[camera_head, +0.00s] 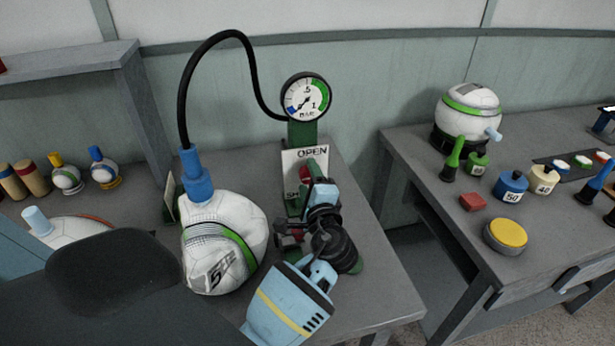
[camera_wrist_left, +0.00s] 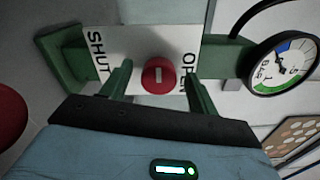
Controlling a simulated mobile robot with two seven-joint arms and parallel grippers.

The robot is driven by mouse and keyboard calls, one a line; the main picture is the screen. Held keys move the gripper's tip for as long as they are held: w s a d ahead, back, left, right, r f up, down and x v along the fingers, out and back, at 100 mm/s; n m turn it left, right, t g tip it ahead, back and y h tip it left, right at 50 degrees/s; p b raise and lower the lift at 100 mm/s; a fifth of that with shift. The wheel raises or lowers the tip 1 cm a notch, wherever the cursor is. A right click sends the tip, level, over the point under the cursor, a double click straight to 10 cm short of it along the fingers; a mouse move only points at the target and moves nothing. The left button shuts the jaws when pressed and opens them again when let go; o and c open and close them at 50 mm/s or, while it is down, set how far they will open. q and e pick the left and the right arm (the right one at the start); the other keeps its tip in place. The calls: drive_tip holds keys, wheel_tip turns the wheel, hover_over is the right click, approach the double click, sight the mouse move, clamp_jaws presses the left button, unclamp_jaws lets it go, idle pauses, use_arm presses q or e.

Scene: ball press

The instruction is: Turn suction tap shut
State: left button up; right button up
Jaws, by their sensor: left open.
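The suction tap is a red round knob (camera_wrist_left: 158,75) with a short white mark, on a white plate (camera_wrist_left: 128,45) lettered SHUT at left and OPEN at right in the wrist view. The mark lies along the plate's length. In the head view the red knob (camera_head: 310,168) is partly hidden by my arm. My left gripper (camera_wrist_left: 159,84) is open, with one dark green finger on each side of the knob. I cannot tell whether the fingers touch it. The round pressure gauge (camera_head: 305,98) stands above the plate, its needle pointing lower left. My right gripper is not in view.
A white and green ball (camera_head: 224,243) sits left of my arm, joined by a blue connector (camera_head: 197,178) and black hose (camera_head: 184,85) to the gauge. A right-hand table (camera_head: 430,165) holds another ball (camera_head: 470,108), weights and a yellow-topped disc (camera_head: 507,234).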

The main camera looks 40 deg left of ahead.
use_arm(q)
drive_tip(key=v, duration=0.6)
drive_tip(key=shift+b, duration=0.3)
